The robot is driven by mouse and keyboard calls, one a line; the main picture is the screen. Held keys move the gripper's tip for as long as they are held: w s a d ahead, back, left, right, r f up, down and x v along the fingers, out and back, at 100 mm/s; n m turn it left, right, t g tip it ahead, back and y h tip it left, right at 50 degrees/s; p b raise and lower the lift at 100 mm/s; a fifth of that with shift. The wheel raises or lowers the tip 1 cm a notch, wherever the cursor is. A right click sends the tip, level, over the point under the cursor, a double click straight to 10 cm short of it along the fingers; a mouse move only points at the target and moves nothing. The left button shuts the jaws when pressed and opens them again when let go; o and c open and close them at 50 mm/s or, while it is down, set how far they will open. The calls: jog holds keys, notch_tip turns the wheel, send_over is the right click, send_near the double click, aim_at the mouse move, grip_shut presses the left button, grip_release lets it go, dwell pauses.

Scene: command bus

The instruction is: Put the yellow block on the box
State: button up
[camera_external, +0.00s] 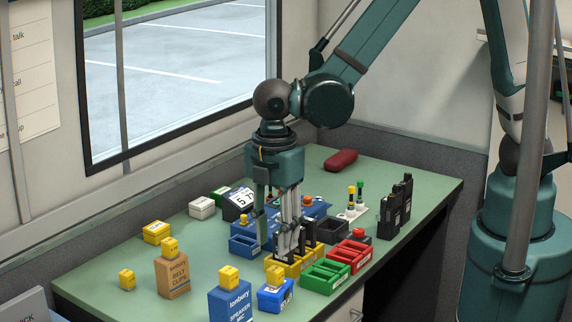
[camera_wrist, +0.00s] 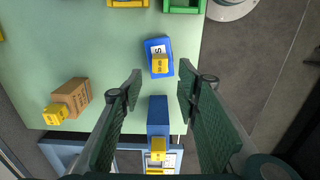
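My gripper (camera_external: 275,248) is over the middle of the table, pointing down. Several yellow blocks show. One yellow block (camera_external: 228,277) (camera_wrist: 157,146) is on the blue speaker-mic box (camera_external: 230,304) (camera_wrist: 158,112). Another yellow block (camera_external: 170,247) (camera_wrist: 55,114) is on the orange-brown belt-clips box (camera_external: 173,276) (camera_wrist: 72,97). A third (camera_external: 275,274) (camera_wrist: 160,64) is at a small blue labelled bin (camera_external: 273,299) (camera_wrist: 158,45). Others sit on the table at left (camera_external: 127,279) (camera_external: 156,232).
Yellow (camera_external: 309,263), green (camera_external: 325,276) and red (camera_external: 349,254) bins stand near the front edge by my gripper. Black radios (camera_external: 396,208) stand at right, a red case (camera_external: 341,160) at the back. Green table is clear at front left.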

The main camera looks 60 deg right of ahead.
jog(key=shift+r, duration=1.4)
jog(key=w+d+r+m+t+y, duration=0.1)
jog(key=w+d+r+m+t, duration=0.1)
jog(key=d+r+m, duration=0.5)
jog(key=w+d+r+m+t, duration=0.1)
jog(key=d+r, duration=0.4)
jog(key=d, duration=0.6)
jog(key=s+d+r+m+t, duration=0.2)
jog(key=d+m, duration=0.3)
jog(key=d, duration=0.4)
jog(key=s+d+r+m+t+h, duration=0.1)
jog(key=s+d+r+m, duration=0.3)
jog(key=d, duration=0.6)
jog(key=shift+r+m+t, duration=0.5)
jog(key=shift+t, duration=0.1)
jog(key=shift+s, duration=0.1)
